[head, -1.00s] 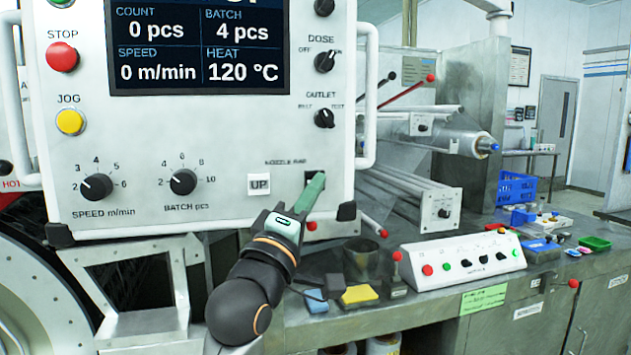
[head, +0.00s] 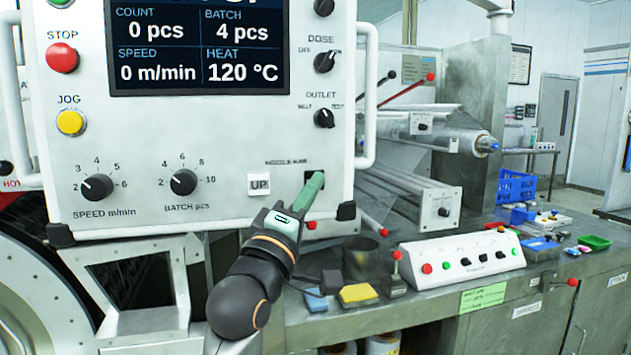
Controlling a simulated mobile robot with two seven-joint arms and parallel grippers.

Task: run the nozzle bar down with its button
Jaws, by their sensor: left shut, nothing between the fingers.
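The control panel (head: 225,137) fills the upper left of the head view. Its NOZZLE BAR label sits low on the right, above a white UP button (head: 259,184) and a dark button (head: 318,178) to its right. My left gripper (head: 318,180) is shut and empty, its green fingers pointing up at the dark button. The fingertips overlap the dark button and hide part of it, including any lettering. I cannot tell whether they touch it or press it. The nozzle bar itself is not clearly seen. My right gripper is not in view.
The panel display (head: 200,47) reads 0 pcs and 120 °C. A white handle (head: 366,95) and dark corner bumper (head: 346,210) flank the button area. On the bench stand a small white control box (head: 462,257), a dark cup (head: 361,258) and a yellow sponge (head: 357,294).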

